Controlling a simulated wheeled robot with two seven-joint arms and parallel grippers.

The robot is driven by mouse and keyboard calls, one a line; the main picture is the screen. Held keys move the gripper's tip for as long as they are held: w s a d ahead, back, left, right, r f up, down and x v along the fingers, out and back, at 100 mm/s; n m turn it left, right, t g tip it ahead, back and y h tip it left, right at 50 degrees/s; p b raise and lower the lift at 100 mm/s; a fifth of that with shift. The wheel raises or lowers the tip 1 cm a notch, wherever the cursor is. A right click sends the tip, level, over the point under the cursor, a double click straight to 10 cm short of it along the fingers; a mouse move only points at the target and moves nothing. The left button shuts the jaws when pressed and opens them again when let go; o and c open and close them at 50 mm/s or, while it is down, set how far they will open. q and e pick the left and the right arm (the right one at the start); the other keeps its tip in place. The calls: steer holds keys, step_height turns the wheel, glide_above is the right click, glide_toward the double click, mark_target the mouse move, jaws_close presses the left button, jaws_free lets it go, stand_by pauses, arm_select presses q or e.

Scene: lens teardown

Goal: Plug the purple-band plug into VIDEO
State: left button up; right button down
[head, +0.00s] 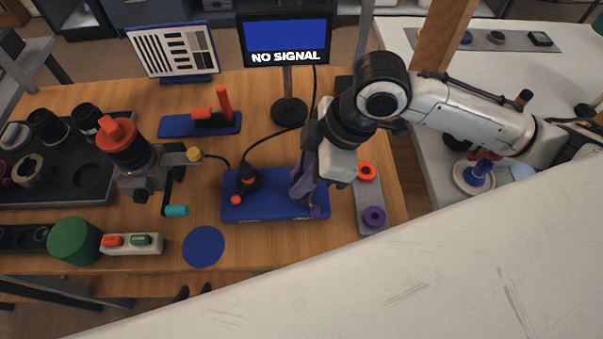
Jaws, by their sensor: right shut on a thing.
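My right gripper (306,188) reaches in from the right and is shut over the right part of the blue block (275,206). A small purple piece (316,211) shows at its fingertips and looks like the purple-band plug; most of it is hidden by the fingers. I cannot tell whether it touches the block. A black plug-like piece with orange marks (247,181) stands on the block's left part, with a black cable at it. No VIDEO label is readable. The monitor (286,40) reads NO SIGNAL. My left gripper is not seen.
A grey strip (371,196) with an orange ring (367,171) and a purple ring (374,217) lies just right of the gripper. A camera-like device (130,155) stands left. A blue disc (203,247) lies in front. A large pale surface fills the lower right.

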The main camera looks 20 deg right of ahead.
steer(key=shift+s+f, duration=0.1)
steer(key=shift+f, duration=0.4)
stand_by(0.4)
steer(key=c, duration=1.5)
jaws_free()
steer(key=shift+r, duration=0.1)
steer(key=shift+d+r, duration=0.1)
steer(key=shift+r, duration=0.15)
steer(key=p+v, duration=0.1)
steer(key=v, duration=0.8)
steer(key=shift+d+r, duration=0.15)
steer(key=shift+r, duration=0.15)
